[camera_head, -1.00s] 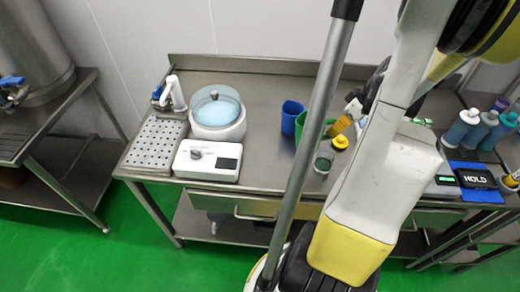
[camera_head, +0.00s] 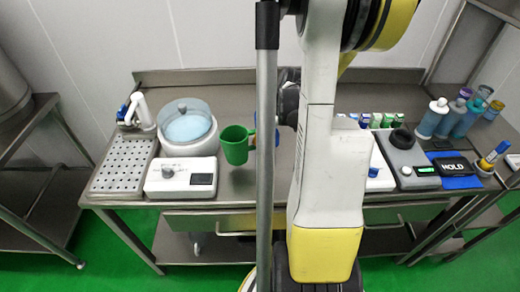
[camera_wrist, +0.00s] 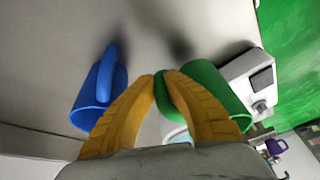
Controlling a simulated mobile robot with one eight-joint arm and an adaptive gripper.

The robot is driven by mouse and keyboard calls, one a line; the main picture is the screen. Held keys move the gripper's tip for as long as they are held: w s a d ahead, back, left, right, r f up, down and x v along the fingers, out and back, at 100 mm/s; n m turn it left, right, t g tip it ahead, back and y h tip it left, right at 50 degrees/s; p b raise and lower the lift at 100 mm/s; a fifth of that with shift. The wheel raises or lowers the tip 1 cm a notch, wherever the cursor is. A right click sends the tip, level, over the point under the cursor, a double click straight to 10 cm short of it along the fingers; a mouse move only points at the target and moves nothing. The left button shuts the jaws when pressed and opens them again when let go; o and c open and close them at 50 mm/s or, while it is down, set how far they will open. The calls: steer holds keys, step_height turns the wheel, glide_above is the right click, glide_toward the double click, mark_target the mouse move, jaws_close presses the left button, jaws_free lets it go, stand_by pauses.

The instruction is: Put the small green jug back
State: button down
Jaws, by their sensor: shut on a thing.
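The small green jug (camera_head: 236,145) shows in the head view just left of the grey pole, near the white bath, with its handle to the right. In the wrist view the green jug (camera_wrist: 215,90) is at the right finger. My gripper (camera_wrist: 164,78), with yellow fingers, is shut on the jug's handle side. The fingers hide part of the handle. In the head view my arm and the pole hide the gripper. A blue jug (camera_wrist: 95,92) stands apart to the left in the wrist view. Whether the green jug touches the table is not clear.
The lidded round bath (camera_head: 186,128), a white control box (camera_head: 181,178) and a perforated tray (camera_head: 122,165) stand on the left of the steel table. A grey device (camera_head: 410,160), a HOLD display (camera_head: 452,167) and several bottles (camera_head: 462,115) are on the right.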

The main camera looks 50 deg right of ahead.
steer(key=shift+f+b, duration=0.8)
steer(key=shift+f, duration=1.1)
steer(key=shift+f, duration=0.1)
steer(key=shift+f, duration=0.15)
steer(key=c, duration=1.6)
jaws_free()
steer(key=shift+r, duration=0.2)
